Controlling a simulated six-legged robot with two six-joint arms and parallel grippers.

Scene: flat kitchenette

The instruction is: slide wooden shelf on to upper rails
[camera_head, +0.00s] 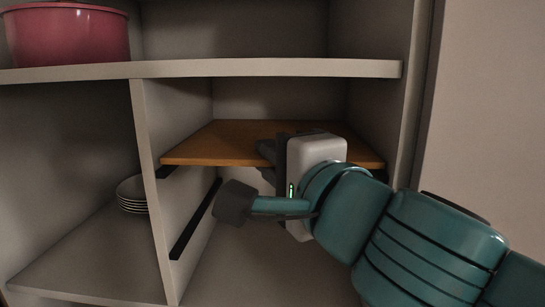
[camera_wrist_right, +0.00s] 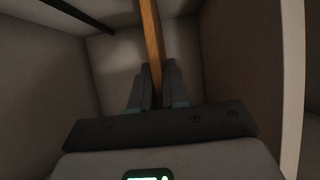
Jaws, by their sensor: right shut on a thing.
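The wooden shelf (camera_head: 232,144) is an orange-brown board lying about level inside the right compartment of the cabinet. Its left front edge is just above the upper rail (camera_head: 169,172); whether it rests on the rail I cannot tell. A longer black lower rail (camera_head: 196,219) slopes along the same side wall. My right gripper (camera_head: 268,150) is shut on the front edge of the shelf, right of its middle. In the right wrist view the board (camera_wrist_right: 152,45) appears edge-on, between the two fingers (camera_wrist_right: 158,88). The right-side rails are hidden behind my arm. My left gripper is not in view.
A fixed white shelf (camera_head: 270,69) runs above the board, with a red pot (camera_head: 67,36) on its left end. A vertical divider (camera_head: 151,190) separates the left compartment, where a stack of plates (camera_head: 132,194) stands. The space below the board looks empty.

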